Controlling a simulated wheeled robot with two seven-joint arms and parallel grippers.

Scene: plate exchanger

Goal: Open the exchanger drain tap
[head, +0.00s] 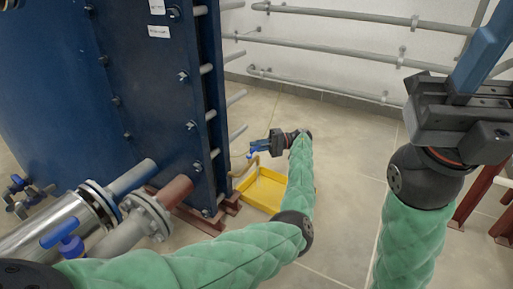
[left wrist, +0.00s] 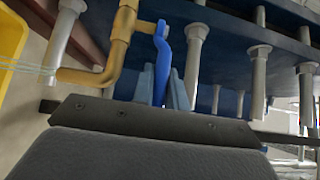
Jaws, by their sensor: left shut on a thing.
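The drain tap is a brass elbow pipe (left wrist: 120,45) with a blue lever handle (left wrist: 162,50), low on the exchanger's side. In the head view the tap's brass pipe (head: 243,167) shows small, above a yellow tray. My left gripper (head: 257,146) is at the tap; in the left wrist view its fingers (left wrist: 162,88) are shut on the blue handle, one on each side. The handle's lower part is between the fingers. My right gripper (head: 487,45) is raised at the upper right, away from the tap, with blue fingers close together; their gap is unclear.
The dark blue plate exchanger (head: 150,95) stands at the left with protruding tie rods. A yellow tray (head: 262,190) lies on the floor under the tap. Flanged pipes (head: 145,220) are at the lower left, wall pipes (head: 330,50) behind.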

